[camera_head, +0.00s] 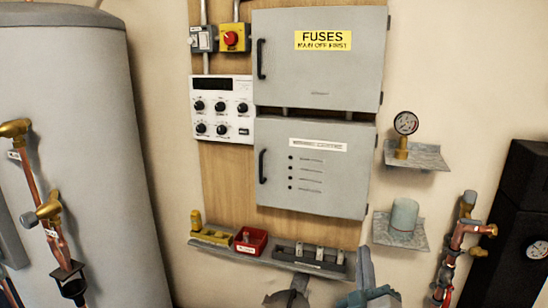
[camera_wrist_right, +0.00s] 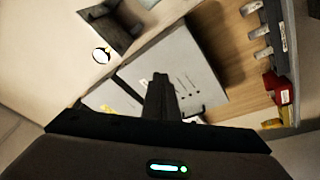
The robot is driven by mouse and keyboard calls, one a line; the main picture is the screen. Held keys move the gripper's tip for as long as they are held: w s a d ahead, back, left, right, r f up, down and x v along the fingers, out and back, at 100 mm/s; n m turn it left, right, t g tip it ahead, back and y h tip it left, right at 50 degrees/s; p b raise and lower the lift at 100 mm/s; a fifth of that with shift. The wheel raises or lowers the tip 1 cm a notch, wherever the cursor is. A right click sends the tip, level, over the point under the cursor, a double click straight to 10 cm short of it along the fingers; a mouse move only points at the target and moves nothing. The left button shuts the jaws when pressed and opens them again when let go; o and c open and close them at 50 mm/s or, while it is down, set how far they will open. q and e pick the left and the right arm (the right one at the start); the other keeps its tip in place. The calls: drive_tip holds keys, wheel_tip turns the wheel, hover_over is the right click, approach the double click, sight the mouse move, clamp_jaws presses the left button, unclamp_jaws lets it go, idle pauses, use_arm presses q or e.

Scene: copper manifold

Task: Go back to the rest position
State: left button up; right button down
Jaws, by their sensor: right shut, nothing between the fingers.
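My right gripper (camera_head: 365,256) points up at the bottom of the head view, to the right of the low shelf and below the grey lower cabinet (camera_head: 318,170). In the right wrist view its fingers (camera_wrist_right: 160,78) are together, with nothing between them. My left gripper does not show clearly in either view.
A shelf with a red bin (camera_head: 250,241) and a dark rack (camera_head: 310,260) runs below the cabinets. Small brackets hold a gauge (camera_head: 405,124) and a grey cup (camera_head: 404,214). A tank (camera_head: 80,130) stands left; copper pipes (camera_head: 455,245) stand right. A dark shape (camera_head: 290,290) lies below the shelf.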

drive_tip(key=s+d+f+m+g, duration=0.25)
drive_tip(key=s+f+g, duration=0.25)
drive_tip(key=s+f, duration=0.5)
drive_tip(key=s+d+f+m+g, duration=0.25)
drive_tip(key=s+f+g, duration=0.35)
drive_tip(key=f, duration=0.8)
drive_tip(key=s+a+f+g+y, duration=0.25)
drive_tip(key=s+f, duration=0.25)
drive_tip(key=s, duration=0.7)
drive_tip(key=s+a+f+g+y, duration=0.1)
drive_tip(key=s+f+g, duration=0.3)
drive_tip(key=s, duration=0.7)
drive_tip(key=w+a+f+t, duration=0.1)
drive_tip(key=w+f, duration=0.2)
drive_tip(key=f, duration=0.6)
drive_tip(key=w+a+f+t, duration=0.1)
drive_tip(key=w+f, duration=0.1)
drive_tip(key=f, duration=0.7)
wheel_tip(320, 180, down, 16)
drive_tip(key=s+a+y, duration=0.1)
drive_tip(key=s+a, duration=0.1)
drive_tip(key=shift+s+f+t, duration=0.15)
drive_tip(key=shift+s+t, duration=0.2)
drive_tip(key=shift+s, duration=0.05)
drive_tip(key=shift+y, duration=0.25)
